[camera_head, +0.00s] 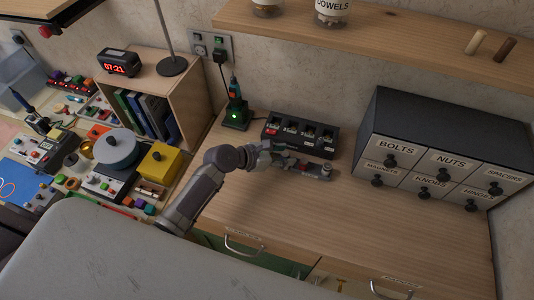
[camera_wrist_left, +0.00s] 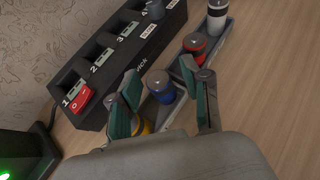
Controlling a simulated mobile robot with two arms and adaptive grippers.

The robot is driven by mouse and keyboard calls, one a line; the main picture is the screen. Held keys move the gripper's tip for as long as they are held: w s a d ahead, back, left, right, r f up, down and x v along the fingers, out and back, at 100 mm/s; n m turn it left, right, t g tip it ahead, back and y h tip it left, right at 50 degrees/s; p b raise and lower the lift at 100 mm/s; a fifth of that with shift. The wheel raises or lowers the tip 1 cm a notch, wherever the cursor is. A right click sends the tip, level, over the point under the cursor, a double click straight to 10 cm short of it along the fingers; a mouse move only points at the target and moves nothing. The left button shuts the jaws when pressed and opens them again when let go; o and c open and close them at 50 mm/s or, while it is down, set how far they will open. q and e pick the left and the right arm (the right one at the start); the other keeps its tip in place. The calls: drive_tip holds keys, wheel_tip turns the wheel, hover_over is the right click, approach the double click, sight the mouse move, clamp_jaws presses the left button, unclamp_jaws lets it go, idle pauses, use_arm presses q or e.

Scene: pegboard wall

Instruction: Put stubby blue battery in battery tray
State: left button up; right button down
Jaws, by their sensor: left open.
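The stubby blue battery (camera_wrist_left: 160,86) stands upright between my left gripper's fingers in the left wrist view. It appears to sit in the narrow grey battery tray (camera_wrist_left: 223,42); its base is partly hidden. The tray also holds a red battery (camera_wrist_left: 195,42), a white and dark battery (camera_wrist_left: 217,16), and a yellow item (camera_wrist_left: 147,127) mostly hidden by a finger. My left gripper (camera_wrist_left: 160,97) is open around the blue battery. In the head view, my left gripper (camera_head: 288,163) is over the left part of the tray (camera_head: 310,174). My right gripper is not in view.
A black dock (camera_wrist_left: 103,62) with numbered slots stands close behind the tray, with a red item (camera_wrist_left: 80,100) in slot 1. A labelled drawer cabinet (camera_head: 430,150) stands to the right. A green-lit charger (camera_head: 236,116) stands to the left. The front desktop (camera_head: 370,225) is clear.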

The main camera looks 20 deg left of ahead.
use_arm(q)
drive_tip(key=v, duration=1.1)
drive_tip(key=shift+a+r+b, duration=0.15)
drive_tip(key=shift+a+b, duration=0.15)
drive_tip(key=shift+a, duration=0.05)
drive_tip(key=shift+s, duration=0.1)
